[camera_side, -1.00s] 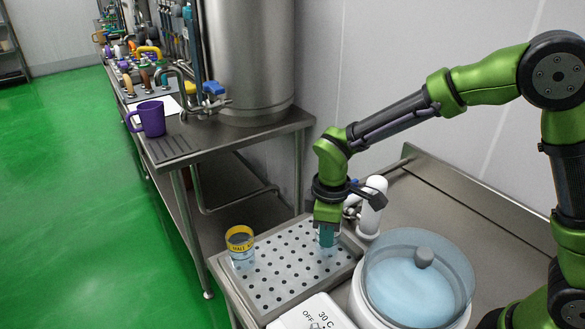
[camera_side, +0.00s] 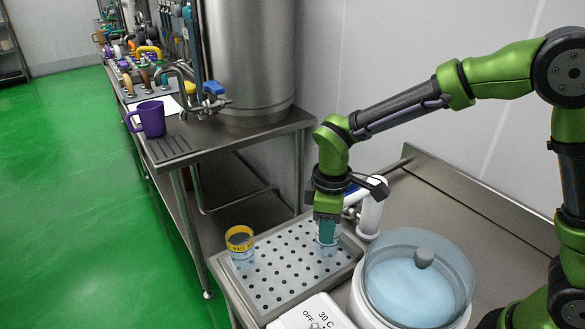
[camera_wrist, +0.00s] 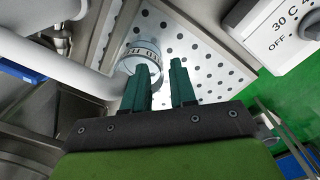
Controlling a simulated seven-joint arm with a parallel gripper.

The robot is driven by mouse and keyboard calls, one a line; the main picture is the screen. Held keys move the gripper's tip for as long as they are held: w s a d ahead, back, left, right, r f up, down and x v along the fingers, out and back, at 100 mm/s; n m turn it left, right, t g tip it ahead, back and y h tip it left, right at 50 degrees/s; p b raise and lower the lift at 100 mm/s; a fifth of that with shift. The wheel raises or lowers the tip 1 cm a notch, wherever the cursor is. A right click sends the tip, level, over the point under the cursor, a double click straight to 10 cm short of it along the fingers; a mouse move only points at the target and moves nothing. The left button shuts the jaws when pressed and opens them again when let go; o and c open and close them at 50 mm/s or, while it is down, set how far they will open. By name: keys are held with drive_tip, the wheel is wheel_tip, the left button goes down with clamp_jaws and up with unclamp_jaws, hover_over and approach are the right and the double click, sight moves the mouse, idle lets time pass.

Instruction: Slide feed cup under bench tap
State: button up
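A clear cup (camera_side: 327,247) stands upright on the perforated drip tray (camera_side: 284,285), close to the white bench tap (camera_side: 370,213). The wrist view shows a pale cup with a lettered band (camera_wrist: 141,50), partly behind one finger. The white tap pipe (camera_wrist: 62,66) runs close to it. My gripper (camera_side: 327,228) points down just over the cup by the tap. Its green fingers (camera_wrist: 160,82) are apart with nothing visible between them. Whether a finger touches the cup is unclear.
A round bath with a clear lid (camera_side: 418,280) and a white control box (camera_side: 312,314) stand in front and right of the tray. A purple mug (camera_side: 149,118) sits on the farther bench. The tray's middle is clear; the wall is behind.

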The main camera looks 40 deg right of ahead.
wheel_tip(320, 180, up, 15)
drive_tip(key=shift+f, duration=0.2)
drive_tip(key=shift+a, duration=0.1)
drive_tip(key=s+d+m+t+y, duration=0.2)
drive_tip(key=s+d+m+t, duration=0.5)
drive_tip(key=s+d+m, duration=0.4)
drive_tip(key=s+m, duration=0.1)
drive_tip(key=s, duration=0.2)
drive_tip(key=shift+m, duration=0.3)
idle(0.5)
